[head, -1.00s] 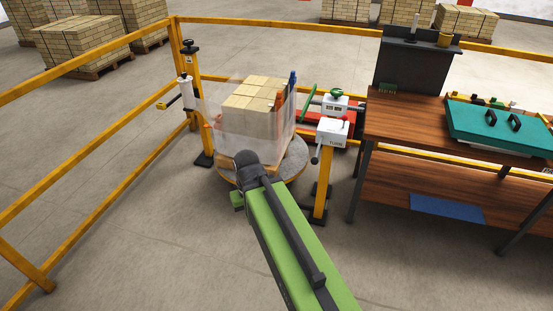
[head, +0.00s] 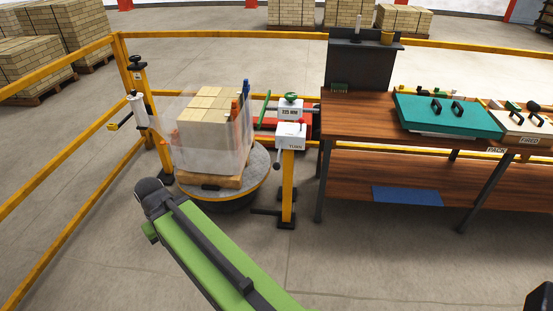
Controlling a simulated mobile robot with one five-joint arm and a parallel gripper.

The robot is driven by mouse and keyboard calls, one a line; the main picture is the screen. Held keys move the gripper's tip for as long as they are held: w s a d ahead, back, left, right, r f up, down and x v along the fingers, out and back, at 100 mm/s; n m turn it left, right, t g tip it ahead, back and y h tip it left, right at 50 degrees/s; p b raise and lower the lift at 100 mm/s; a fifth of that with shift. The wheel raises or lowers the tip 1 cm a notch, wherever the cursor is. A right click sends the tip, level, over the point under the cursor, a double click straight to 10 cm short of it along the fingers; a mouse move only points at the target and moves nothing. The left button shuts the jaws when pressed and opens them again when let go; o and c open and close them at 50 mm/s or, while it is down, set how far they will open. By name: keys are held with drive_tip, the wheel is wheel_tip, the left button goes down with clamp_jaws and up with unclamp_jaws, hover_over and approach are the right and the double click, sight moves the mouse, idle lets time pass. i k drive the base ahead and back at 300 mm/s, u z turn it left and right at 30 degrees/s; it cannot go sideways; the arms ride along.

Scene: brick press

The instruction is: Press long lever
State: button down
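A post-mounted machine with white boxes (head: 291,122) labelled "115 MM" and "TURN" stands left of the workbench. A long green bar (head: 265,107) leans up at its left side, and a round green knob (head: 291,97) sits on top. A short handle with a dark round end sticks out low on its left. I cannot tell which of these the task calls the long lever. My green arm reaches in from the bottom, clear of the machine in the picture. No gripper fingers show.
A film-wrapped brick stack (head: 208,130) stands on a round turntable (head: 259,163) beside a yellow post (head: 137,80). The wooden workbench (head: 352,117) is to the right, holding a teal tray (head: 415,112). Yellow rails run behind. The floor in front is clear.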

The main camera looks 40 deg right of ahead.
sight(276, 166)
drive_tip(key=i, duration=0.85)
drive_tip(key=u, duration=0.05)
